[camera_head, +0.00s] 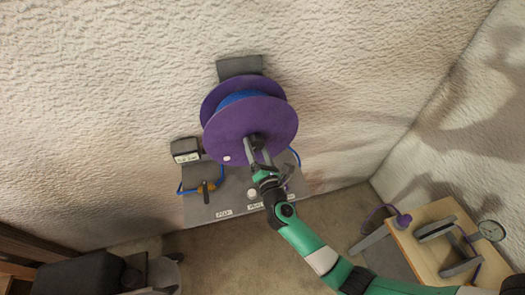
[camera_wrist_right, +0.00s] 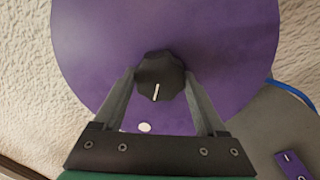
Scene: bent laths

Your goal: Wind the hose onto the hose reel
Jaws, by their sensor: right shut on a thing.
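The hose reel (camera_head: 228,128) has two purple flanges and is mounted at the wall. Blue hose (camera_head: 240,96) shows between the flanges, and a length of hose (camera_wrist_right: 295,92) curves out beyond the front flange in the right wrist view. An orange-brown fitting with a dark handle (camera_head: 206,187) sits by a blue loop at the lower left. My right gripper (camera_head: 256,149) is shut on the black ribbed knob (camera_wrist_right: 160,76) at the front flange's centre, a finger on each side. The knob's white line is near upright. My left gripper is not in view.
A grey panel (camera_head: 228,205) with labels and knobs lies below the reel. A dark labelled box (camera_head: 185,150) is on the wall at left. Dark furniture is at lower left.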

